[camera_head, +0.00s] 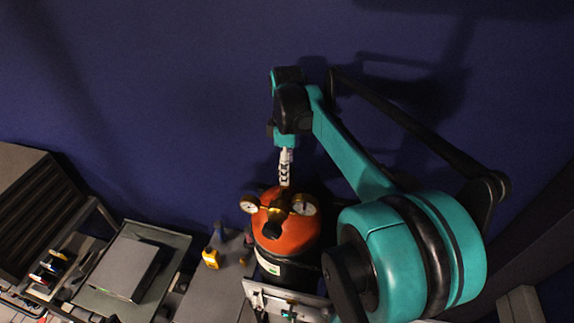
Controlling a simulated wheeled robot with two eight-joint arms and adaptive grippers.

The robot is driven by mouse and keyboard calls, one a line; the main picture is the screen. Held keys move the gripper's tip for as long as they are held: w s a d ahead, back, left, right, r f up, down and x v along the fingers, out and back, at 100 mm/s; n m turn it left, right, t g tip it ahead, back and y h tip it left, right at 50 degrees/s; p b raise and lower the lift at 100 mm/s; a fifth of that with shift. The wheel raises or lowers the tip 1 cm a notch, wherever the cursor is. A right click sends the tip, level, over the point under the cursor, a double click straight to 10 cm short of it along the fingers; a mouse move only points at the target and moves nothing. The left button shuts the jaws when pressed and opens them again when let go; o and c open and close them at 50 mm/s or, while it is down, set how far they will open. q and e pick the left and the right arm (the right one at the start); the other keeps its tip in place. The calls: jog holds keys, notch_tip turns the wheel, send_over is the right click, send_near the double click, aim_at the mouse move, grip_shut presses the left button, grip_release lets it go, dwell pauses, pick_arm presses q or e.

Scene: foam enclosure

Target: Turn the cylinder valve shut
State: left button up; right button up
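The cylinder (294,239) has an orange top and a dark lower body with a pale label, and it stands upright at the lower middle. Brass valve fittings (277,212) sit on its top, between two round white-faced gauges (306,205). My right arm comes in from the right, and its slim pale gripper (285,182) points down just above the fittings. I cannot tell whether it touches them, or whether its fingers are open or shut. The arm hides part of the cylinder's right side. My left gripper is not in view.
A yellow tool (211,258) stands on a grey surface (215,290) left of the cylinder. A cart with a flat grey box (123,268) is farther left, beside a dark slatted unit (38,197). A metal plate (285,300) is in front of the cylinder. A blue wall (150,90) is behind.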

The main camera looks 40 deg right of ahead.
jog(key=shift+w+d+f, duration=0.1)
jog(key=shift+w, duration=0.25)
jog(key=c, duration=0.9)
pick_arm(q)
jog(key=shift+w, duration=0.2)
pick_arm(e)
jog(key=shift+s, duration=0.1)
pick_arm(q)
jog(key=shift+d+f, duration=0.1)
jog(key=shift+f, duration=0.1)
pick_arm(e)
jog(key=shift+m, duration=0.5)
jog(key=m+b, duration=0.1)
jog(key=m, duration=0.2)
jog(key=shift+m, duration=0.4)
jog(key=m+b, duration=0.1)
jog(key=m, duration=0.4)
jog(key=shift+m, duration=0.3)
jog(key=m, duration=0.5)
jog(key=shift+b, duration=0.3)
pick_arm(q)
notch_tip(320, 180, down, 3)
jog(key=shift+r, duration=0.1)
pick_arm(e)
jog(key=m, duration=0.5)
jog(key=shift+m, duration=0.4)
